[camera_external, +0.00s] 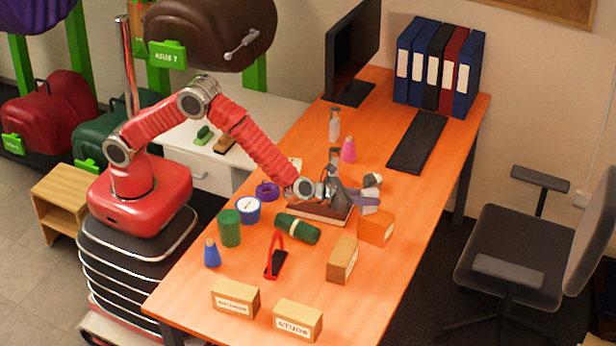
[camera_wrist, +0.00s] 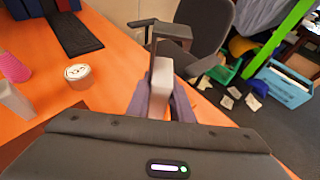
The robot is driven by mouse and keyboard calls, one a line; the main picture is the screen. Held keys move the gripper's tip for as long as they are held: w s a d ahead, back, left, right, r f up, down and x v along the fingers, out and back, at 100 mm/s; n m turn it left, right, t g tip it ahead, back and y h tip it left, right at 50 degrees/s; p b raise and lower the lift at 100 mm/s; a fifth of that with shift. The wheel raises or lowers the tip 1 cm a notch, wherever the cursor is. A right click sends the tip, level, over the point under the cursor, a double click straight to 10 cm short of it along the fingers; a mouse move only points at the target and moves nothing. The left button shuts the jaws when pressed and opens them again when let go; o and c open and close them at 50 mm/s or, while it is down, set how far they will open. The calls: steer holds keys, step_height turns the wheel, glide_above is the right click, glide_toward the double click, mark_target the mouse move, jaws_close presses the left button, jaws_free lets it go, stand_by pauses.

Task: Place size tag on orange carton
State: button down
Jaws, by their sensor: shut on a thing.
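My gripper (camera_external: 372,204) reaches over the middle of the table, its purple fingers pointing right. In the wrist view the fingers (camera_wrist: 160,104) are shut on a small pale grey-white piece (camera_wrist: 162,76), which I take to be the size tag; its face cannot be read. In the external view the tag is mostly hidden by the fingers. The orange carton (camera_external: 376,227) stands on the table just in front of and below the fingers, apart from the tag as far as I can tell. I cannot make out the carton in the wrist view.
A round tin (camera_external: 373,180) stands just behind my gripper. A keyboard (camera_external: 416,142) lies farther back. The table's right side is clear.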

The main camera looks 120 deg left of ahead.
steer(key=shift+f, duration=0.1)
steer(key=c, duration=1.6)
jaws_free()
steer(key=shift+o, duration=0.2)
steer(key=shift+s+d+r, duration=0.25)
steer(key=v, duration=1.1)
steer(key=shift+s+d+f, duration=0.1)
steer(key=shift+s, duration=0.05)
